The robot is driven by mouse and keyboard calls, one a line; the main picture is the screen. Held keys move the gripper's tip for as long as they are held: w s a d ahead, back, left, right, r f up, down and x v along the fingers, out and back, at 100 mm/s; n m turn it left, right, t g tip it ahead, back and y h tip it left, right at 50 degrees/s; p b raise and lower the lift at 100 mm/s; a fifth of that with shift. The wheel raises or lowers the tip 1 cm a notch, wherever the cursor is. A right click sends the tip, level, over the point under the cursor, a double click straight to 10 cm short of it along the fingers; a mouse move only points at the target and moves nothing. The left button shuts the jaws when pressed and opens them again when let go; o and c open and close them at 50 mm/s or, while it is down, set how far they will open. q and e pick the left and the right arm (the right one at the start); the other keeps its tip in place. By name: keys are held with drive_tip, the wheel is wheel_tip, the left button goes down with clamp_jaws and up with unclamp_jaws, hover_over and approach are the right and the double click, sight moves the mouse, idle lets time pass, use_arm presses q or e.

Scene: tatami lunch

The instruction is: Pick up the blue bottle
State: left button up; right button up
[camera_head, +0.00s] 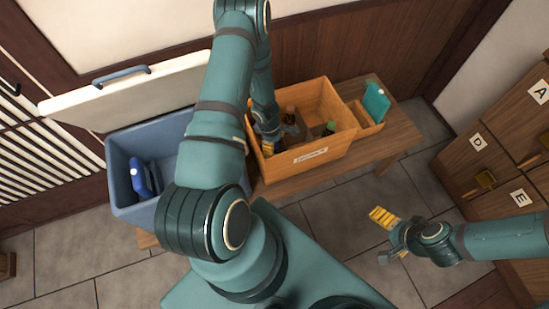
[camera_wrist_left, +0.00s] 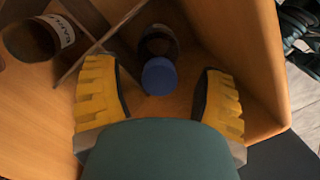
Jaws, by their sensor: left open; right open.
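A dark bottle with a blue cap (camera_wrist_left: 159,76) stands in a corner of the wooden crate (camera_head: 322,149). In the left wrist view the cap lies between the two yellow fingers of my left gripper (camera_wrist_left: 163,88). The gripper is open, with a gap on both sides of the cap. In the head view my left gripper (camera_head: 268,146) reaches into the crate's left end, and the blue cap is hidden there. My right gripper (camera_head: 386,238) is open and empty above the floor at the right.

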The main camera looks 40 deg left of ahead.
use_arm(q)
wheel_tip(320, 180, down, 2)
drive_tip(key=shift+w+d+f, duration=0.1)
drive_tip(key=shift+d+f, duration=0.05)
drive_tip(key=shift+f, duration=0.05)
clamp_jaws()
idle(0.4)
